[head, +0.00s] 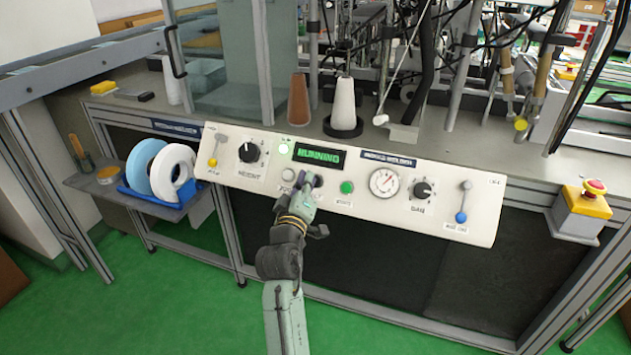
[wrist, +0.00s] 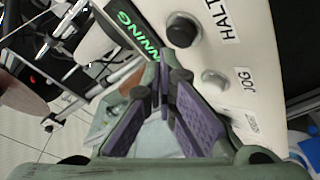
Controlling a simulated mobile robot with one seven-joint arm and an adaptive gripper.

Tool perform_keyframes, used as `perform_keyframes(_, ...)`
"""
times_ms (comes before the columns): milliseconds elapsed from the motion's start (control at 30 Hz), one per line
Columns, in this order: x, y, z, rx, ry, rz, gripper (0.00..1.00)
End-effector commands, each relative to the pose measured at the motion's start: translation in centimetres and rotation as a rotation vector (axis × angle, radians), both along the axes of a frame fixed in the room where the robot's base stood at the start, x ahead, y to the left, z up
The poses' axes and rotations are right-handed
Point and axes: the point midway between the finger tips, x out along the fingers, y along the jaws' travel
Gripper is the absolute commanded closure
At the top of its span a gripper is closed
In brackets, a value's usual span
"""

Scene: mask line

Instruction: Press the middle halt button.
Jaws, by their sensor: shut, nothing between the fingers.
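The sloped white control panel (head: 232,187) runs across the bench front. Its display (head: 320,155) shows green RUNNING. My gripper (head: 303,180) is shut and empty, in front of the panel just below the display; it also shows in the wrist view (wrist: 166,78). The halt button (wrist: 184,30) is dark and round beside a HALT label in the wrist view, up and right of my fingertips. I see no contact with it. In the head view my gripper hides part of that row. The pale grey jog button (head: 289,174) lies just left of my gripper.
A green button (head: 347,187), gauge (head: 384,182) and black knob (head: 422,190) lie to the right. Another knob (head: 249,152) lies left. A red emergency stop (head: 595,187) sits on a yellow box at far right. Cones (head: 299,100) stand behind the panel.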

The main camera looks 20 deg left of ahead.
Motion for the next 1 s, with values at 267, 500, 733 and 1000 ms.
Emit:
perform_keyframes(267,0.03,0.00,-0.04,0.000,0.000,0.000,1.00)
perform_keyframes(500,0.59,0.00,-0.55,0.000,0.000,0.000,1.00)
perform_keyframes(733,0.66,-0.01,-0.54,0.000,0.000,0.000,1.00)
perform_keyframes(1000,0.74,-0.03,-0.62,0.000,0.000,0.000,1.00)
